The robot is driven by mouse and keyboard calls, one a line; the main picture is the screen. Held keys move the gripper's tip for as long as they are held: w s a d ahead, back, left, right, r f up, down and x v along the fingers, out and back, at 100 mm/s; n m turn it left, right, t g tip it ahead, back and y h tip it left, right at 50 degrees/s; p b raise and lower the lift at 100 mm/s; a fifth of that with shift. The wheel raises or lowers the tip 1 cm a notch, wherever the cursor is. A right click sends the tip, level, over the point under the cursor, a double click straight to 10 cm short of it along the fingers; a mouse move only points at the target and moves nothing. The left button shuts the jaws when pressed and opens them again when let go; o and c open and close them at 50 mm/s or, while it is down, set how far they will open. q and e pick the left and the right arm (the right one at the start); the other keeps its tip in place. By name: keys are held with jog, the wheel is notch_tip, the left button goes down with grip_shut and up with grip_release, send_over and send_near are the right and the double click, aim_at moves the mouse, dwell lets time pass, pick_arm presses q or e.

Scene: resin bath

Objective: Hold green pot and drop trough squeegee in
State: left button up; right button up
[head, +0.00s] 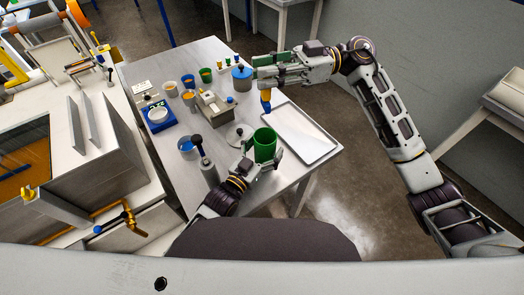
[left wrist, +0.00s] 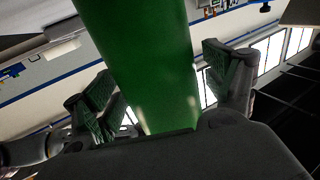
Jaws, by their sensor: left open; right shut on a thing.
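The green pot (head: 265,146) stands upright near the right front of the metal table. My left gripper (head: 263,157) is open, with its fingers on either side of the pot. In the left wrist view the pot (left wrist: 140,60) fills the space between the two open fingers (left wrist: 160,95), with gaps showing at the sides. My right gripper (head: 258,72) is shut above the table's back right. An orange and blue piece, seemingly the trough squeegee (head: 266,100), hangs below its fingers. The fingers hide the upper part of the squeegee.
An empty metal tray (head: 318,145) lies right of the pot. A dark-topped bottle (head: 206,166) stands left of the left gripper.

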dwell(0.3)
pick_arm(q)
jog(key=c, duration=1.1)
jog(key=o, duration=1)
jog(key=c, duration=0.8)
